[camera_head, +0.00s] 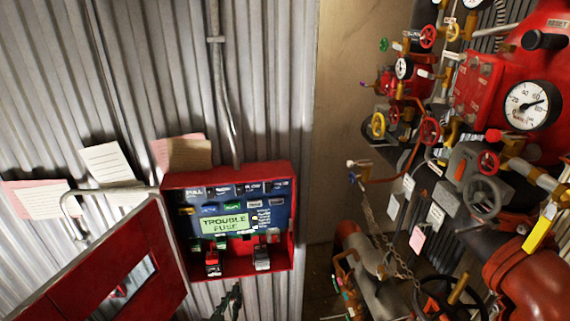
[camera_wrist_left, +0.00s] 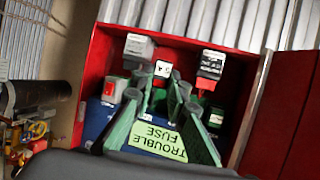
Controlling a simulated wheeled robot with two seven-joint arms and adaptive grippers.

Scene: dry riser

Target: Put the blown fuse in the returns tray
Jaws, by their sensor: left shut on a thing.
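My left gripper (camera_head: 232,293) shows as a dark shape at the bottom of the head view, just below the open red fuse box (camera_head: 168,225). In the left wrist view its green-sided fingers (camera_wrist_left: 162,80) are closed around a small red piece with a white marked face (camera_wrist_left: 162,69). This looks like a fuse; I cannot read whether it is blown. The box interior has a blue panel with a green "TROUBLE FUSE" label (camera_head: 225,224). I cannot make out a returns tray. My right gripper is not in view.
In the box bottom stand a red block (camera_head: 212,262) and a grey block (camera_head: 262,258). The red door (camera_head: 120,265) hangs open to the left. Paper notes (camera_head: 108,163) are on the corrugated wall. Pipes, valves and a gauge (camera_head: 532,105) crowd the right.

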